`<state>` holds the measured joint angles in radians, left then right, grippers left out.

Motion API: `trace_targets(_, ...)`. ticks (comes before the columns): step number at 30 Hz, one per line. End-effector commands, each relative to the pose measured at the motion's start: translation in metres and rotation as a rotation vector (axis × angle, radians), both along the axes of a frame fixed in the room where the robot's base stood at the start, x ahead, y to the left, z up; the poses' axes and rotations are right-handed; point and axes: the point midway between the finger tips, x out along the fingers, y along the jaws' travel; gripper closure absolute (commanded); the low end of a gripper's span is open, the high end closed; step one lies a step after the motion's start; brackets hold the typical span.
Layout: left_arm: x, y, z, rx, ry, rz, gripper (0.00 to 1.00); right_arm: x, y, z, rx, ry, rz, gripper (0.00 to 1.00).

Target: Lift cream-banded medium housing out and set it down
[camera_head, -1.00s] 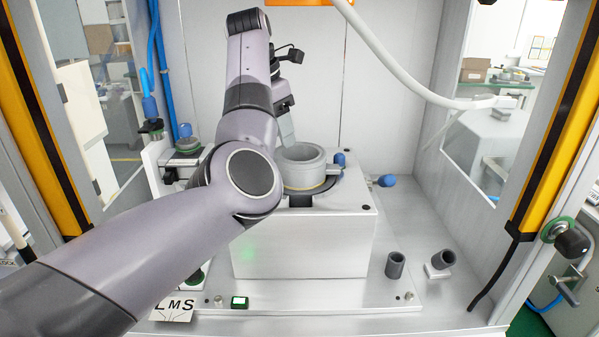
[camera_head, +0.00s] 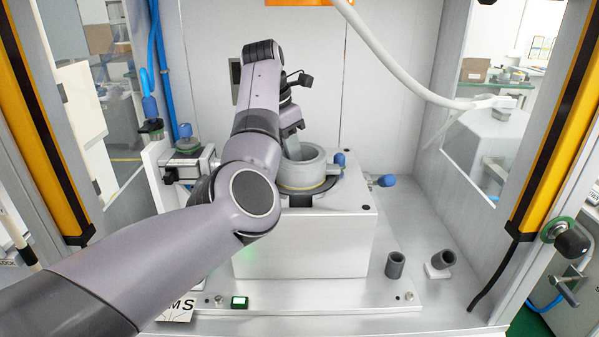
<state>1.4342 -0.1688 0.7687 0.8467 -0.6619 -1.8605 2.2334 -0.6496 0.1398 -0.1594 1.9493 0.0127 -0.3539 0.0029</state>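The medium housing (camera_head: 312,172) is a grey, open-topped ring with a thin cream-yellow band near its base. It sits upright in a dark holder (camera_head: 301,201) on top of the silver press block (camera_head: 318,245). My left arm comes in from the left and reaches over the block. My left gripper (camera_head: 291,148) points down at the housing's left rim, with a grey finger overlapping the opening. My arm hides the housing's left side and part of the gripper, so I cannot see whether the fingers grip the wall. My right gripper is not in view.
Blue-capped fittings (camera_head: 387,181) stand right of the housing. Two dark grey cylinders (camera_head: 396,264) are at the front right of the base plate. A label card (camera_head: 178,309) lies at front left. A white hose (camera_head: 400,85) hangs at upper right. The right floor is fairly clear.

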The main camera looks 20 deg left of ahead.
Motion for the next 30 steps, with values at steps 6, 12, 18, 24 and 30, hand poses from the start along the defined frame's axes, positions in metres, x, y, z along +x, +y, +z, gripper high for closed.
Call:
trace_targets(6,0.000,0.000,0.002,0.000,-0.004,0.001,1.00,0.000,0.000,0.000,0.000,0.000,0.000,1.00)
trace_targets(12,0.000,0.000,0.004,0.000,-0.004,0.001,1.00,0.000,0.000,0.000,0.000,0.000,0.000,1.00)
trace_targets(18,0.001,0.000,0.012,0.000,-0.005,0.001,1.00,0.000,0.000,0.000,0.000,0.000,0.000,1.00)
trace_targets(24,0.000,0.001,0.019,0.000,-0.005,0.002,1.00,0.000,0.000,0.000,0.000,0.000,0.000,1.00)
trace_targets(30,0.000,0.001,0.027,0.000,-0.004,0.001,1.00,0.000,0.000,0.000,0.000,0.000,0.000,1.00)
